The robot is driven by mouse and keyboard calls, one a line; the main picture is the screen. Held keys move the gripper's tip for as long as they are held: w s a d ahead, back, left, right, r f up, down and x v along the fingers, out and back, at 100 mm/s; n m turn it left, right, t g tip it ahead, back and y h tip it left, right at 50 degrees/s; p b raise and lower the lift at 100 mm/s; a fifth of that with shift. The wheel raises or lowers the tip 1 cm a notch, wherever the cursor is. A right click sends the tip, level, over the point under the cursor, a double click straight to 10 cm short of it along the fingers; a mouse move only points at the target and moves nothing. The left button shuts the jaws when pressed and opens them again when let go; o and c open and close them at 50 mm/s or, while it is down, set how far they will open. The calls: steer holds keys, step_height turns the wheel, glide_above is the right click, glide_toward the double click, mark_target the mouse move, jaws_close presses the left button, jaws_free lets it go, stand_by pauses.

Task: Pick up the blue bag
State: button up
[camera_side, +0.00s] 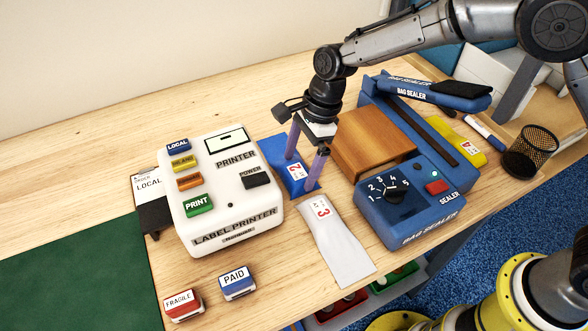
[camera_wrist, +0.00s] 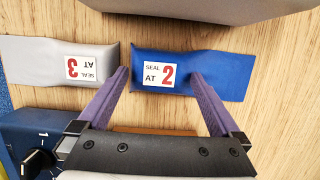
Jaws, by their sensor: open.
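The blue bag (camera_side: 276,158) lies flat on the wooden table between the label printer and the bag sealer. Its white label reads "SEAL AT 2". In the wrist view the blue bag (camera_wrist: 215,75) lies just beyond my fingertips. My gripper (camera_side: 306,153) points down over the bag, with its purple fingers apart and nothing held. In the wrist view my gripper (camera_wrist: 158,75) has one fingertip at the gap by the bag's left end and the other over the bag's face. I cannot tell whether the fingers touch it.
A white bag (camera_side: 345,250) labelled 3 lies close beside the blue one. The label printer (camera_side: 225,190) stands left. The blue bag sealer (camera_side: 420,220) and a wooden block (camera_side: 375,140) stand right.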

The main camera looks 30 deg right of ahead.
steer(key=shift+a+f, duration=0.2)
steer(key=shift+f, duration=0.45)
steer(key=c, duration=1.1)
steer(key=shift+r, duration=0.1)
